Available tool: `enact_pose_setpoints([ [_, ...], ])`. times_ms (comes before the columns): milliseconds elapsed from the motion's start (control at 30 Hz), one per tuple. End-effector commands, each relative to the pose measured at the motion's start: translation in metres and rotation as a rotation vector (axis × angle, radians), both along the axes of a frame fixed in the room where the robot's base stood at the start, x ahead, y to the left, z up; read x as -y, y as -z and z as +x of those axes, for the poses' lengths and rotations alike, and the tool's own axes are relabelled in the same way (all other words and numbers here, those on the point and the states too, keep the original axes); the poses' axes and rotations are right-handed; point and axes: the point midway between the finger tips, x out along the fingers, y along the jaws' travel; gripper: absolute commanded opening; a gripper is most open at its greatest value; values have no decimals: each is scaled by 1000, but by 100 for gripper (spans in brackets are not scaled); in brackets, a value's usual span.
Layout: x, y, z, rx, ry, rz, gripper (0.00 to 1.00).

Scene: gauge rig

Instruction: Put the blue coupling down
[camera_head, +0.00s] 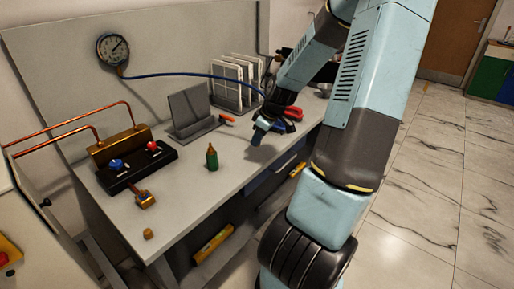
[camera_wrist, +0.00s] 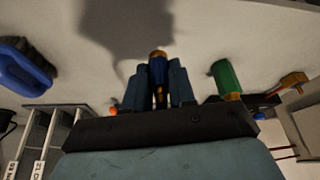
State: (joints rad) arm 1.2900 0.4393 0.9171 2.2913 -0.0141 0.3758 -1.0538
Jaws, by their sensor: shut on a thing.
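The blue coupling (camera_wrist: 157,70) is held between the two fingers of my gripper (camera_wrist: 160,84) in the wrist view, with a brass-coloured end showing past the fingertips. My gripper (camera_head: 261,130) is above the right part of the grey bench top (camera_head: 195,200) in the head view. The coupling is hard to tell apart from the gripper there. A broad shadow falls on the bench surface in the wrist view, and the gap below the coupling cannot be judged exactly. A blue hose (camera_head: 190,75) runs from the round gauge (camera_head: 113,48) toward my arm; its end is hidden.
Behind are a grey stand (camera_head: 190,106), a white rack (camera_head: 235,78) and red-handled tools (camera_head: 292,113). A black valve block (camera_head: 136,168) and brass fitting (camera_head: 145,199) are at left. The front middle bench is clear.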

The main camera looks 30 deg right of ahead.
Motion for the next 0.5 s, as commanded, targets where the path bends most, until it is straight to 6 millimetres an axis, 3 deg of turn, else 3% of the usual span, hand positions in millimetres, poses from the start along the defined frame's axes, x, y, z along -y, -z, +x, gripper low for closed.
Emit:
enact_pose_setpoints([
  [200,4,20,16,-1,-2,1,0],
  [500,7,31,24,-1,-1,0,0],
])
